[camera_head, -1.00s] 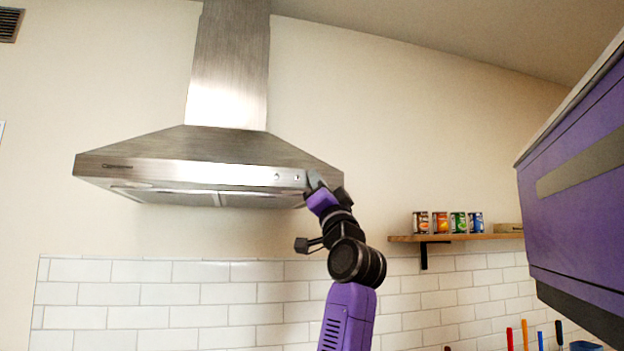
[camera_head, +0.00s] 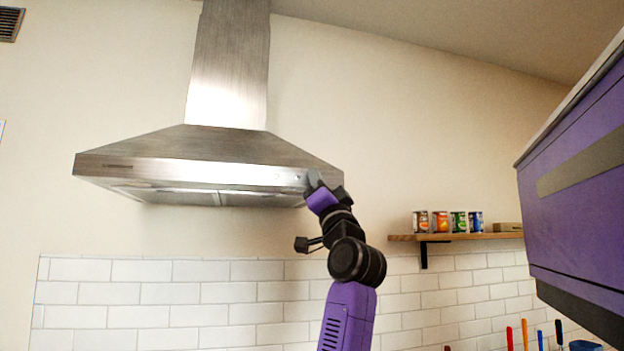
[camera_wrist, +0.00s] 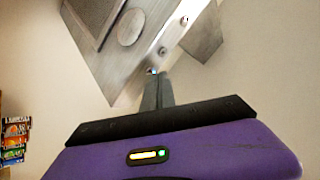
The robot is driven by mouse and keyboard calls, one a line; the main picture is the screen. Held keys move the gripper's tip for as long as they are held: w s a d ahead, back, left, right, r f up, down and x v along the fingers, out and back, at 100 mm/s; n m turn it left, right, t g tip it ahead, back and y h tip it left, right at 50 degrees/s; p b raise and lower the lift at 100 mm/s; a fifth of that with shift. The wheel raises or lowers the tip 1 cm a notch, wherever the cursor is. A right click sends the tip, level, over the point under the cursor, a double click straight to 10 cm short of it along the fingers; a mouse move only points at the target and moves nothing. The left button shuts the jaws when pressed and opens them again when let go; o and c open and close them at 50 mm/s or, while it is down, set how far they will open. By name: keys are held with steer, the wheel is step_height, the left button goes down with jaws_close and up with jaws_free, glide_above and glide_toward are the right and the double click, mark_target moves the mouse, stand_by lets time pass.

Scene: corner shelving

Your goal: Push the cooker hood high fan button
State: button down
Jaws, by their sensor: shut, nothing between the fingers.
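The steel cooker hood (camera_head: 215,150) is mounted on the wall in the left half of the head view. Its front band carries small round buttons near the right end. In the wrist view the hood (camera_wrist: 165,20) fills the top, with small buttons (camera_wrist: 162,51) along its panel. My gripper (camera_head: 312,180) is at the right end of the hood's front band. In the wrist view my gripper (camera_wrist: 155,76) is shut and empty, its fingertips at a small button with a bluish spot on the panel. I cannot tell whether that button is pressed in, or which fan setting it is.
A wooden shelf (camera_head: 470,237) with several cans (camera_head: 440,222) is on the wall to the right. Coloured handles (camera_head: 524,335) stand at the lower right.

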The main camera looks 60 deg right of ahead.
steer(key=shift+s+a, duration=0.25)
steer(key=shift+a, duration=0.05)
steer(key=shift+s+a, duration=0.1)
steer(key=shift+s+a, duration=0.95)
steer(key=shift+a, duration=0.15)
steer(key=shift+s+a, duration=0.9)
steer(key=shift+a, duration=0.2)
